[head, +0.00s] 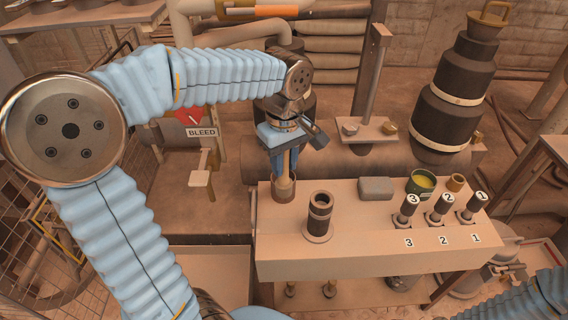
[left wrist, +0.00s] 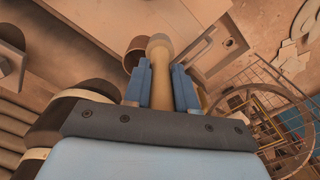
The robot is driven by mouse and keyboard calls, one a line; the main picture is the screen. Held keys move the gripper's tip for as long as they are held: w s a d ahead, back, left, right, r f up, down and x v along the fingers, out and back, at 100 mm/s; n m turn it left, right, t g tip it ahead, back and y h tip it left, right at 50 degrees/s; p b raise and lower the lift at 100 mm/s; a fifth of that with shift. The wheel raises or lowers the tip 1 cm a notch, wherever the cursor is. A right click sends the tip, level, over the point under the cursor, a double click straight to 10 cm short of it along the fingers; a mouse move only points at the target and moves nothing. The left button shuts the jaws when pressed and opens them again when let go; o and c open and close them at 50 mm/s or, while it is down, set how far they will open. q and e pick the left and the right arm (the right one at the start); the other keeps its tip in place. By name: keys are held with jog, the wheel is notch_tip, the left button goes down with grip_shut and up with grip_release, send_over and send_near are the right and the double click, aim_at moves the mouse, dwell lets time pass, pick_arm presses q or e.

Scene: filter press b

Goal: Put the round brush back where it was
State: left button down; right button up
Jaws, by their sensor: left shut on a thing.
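My left gripper (head: 284,160) points down over the left end of the bench, its blue fingers shut on the round brush (head: 285,183) by its pale wooden handle. The brush hangs upright, its lower end at a brown cup (head: 276,194). In the left wrist view the handle (left wrist: 159,48) runs out between the fingers (left wrist: 163,80), and the cup (left wrist: 134,52) shows beside and partly behind it. I cannot tell whether the brush end is inside the cup or just in front of it; no bristles show. My right gripper is out of view.
On the bench (head: 350,245) stand a dark ringed cylinder (head: 319,217), a grey block (head: 376,188), a green-rimmed pot with yellow contents (head: 420,183) and numbered levers (head: 438,208). A post (head: 372,85) rises behind. A BLEED sign (head: 202,132) is at left.

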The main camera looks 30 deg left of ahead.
pick_arm(q)
jog(key=w+a, duration=0.3)
jog(key=w, duration=0.2)
notch_tip(320, 180, down, 7)
jog(key=shift+s, duration=0.15)
jog(key=shift+f, duration=0.2)
jog(key=c, duration=0.9)
grip_release()
jog(key=shift+d+r+p, duration=0.1)
jog(key=shift+r+p, duration=0.2)
jog(key=shift+r, duration=3.65)
